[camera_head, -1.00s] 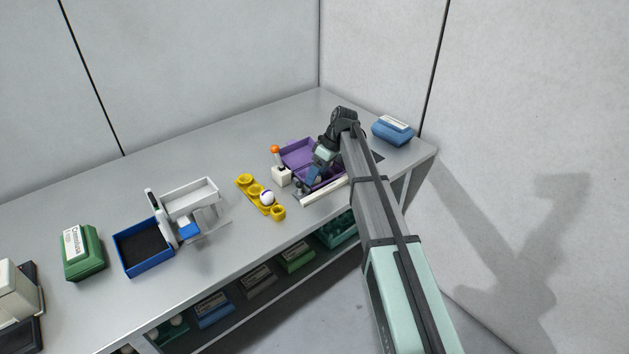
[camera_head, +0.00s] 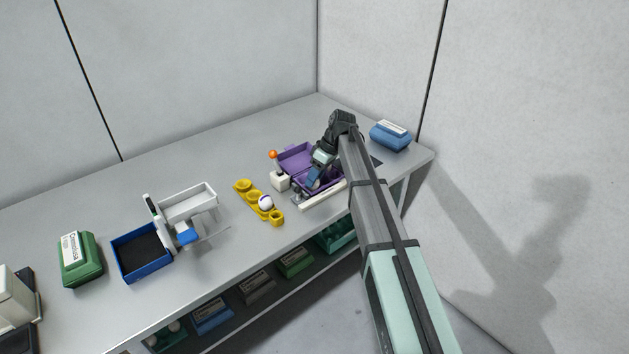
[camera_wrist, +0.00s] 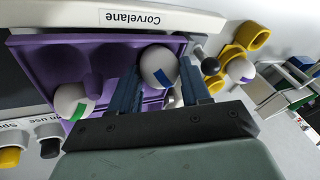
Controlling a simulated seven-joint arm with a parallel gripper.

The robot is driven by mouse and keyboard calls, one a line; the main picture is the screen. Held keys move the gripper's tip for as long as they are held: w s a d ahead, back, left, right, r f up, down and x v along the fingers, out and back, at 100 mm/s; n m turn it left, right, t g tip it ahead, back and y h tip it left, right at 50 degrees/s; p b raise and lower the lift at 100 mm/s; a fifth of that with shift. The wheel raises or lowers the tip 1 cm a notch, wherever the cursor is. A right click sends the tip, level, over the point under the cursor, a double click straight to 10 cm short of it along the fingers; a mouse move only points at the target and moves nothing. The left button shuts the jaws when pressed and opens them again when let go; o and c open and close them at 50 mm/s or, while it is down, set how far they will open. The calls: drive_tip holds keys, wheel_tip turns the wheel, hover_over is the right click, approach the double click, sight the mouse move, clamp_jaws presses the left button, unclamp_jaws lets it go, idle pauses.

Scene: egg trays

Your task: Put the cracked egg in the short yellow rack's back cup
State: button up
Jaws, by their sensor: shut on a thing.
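My gripper (camera_wrist: 156,82) is low over the purple egg tray (camera_wrist: 108,52), its two fingers on either side of a white egg with a blue mark (camera_wrist: 158,66), shut on it. I cannot make out a crack on it. Another white egg with a green mark (camera_wrist: 72,101) sits in the tray to the left. In the head view the purple tray (camera_head: 296,157) is partly hidden by my arm. The yellow rack (camera_head: 243,186) stands left of it, a row of cups holding one white egg (camera_head: 265,202) near the front. This egg shows a purple mark in the wrist view (camera_wrist: 240,70).
A white label bar (camera_head: 322,195) runs along the tray's front. A blue box (camera_head: 390,137) is at right; a blue bin (camera_head: 140,234), white stand and green box (camera_head: 78,258) are left.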

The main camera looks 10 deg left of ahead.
wheel_tip(320, 180, up, 8)
drive_tip(key=shift+a+r, duration=0.1)
drive_tip(key=shift+r, duration=0.25)
drive_tip(key=s+a+f+n+g, duration=0.1)
drive_tip(key=s+a, duration=0.1)
drive_tip(key=a, duration=0.7)
drive_tip(key=s+a+n, duration=0.2)
drive_tip(key=s+a, duration=0.1)
drive_tip(key=a, duration=0.7)
drive_tip(key=w+a+m+t, duration=0.1)
drive_tip(key=w+a+m, duration=0.2)
drive_tip(key=w+a, duration=0.15)
drive_tip(key=shift+w+d+f, duration=0.1)
drive_tip(key=shift+w+f, duration=0.05)
drive_tip(key=shift+f, duration=3.2)
drive_tip(key=shift+f, duration=0.6)
drive_tip(key=o, duration=0.7)
drive_tip(key=shift+o, duration=0.2)
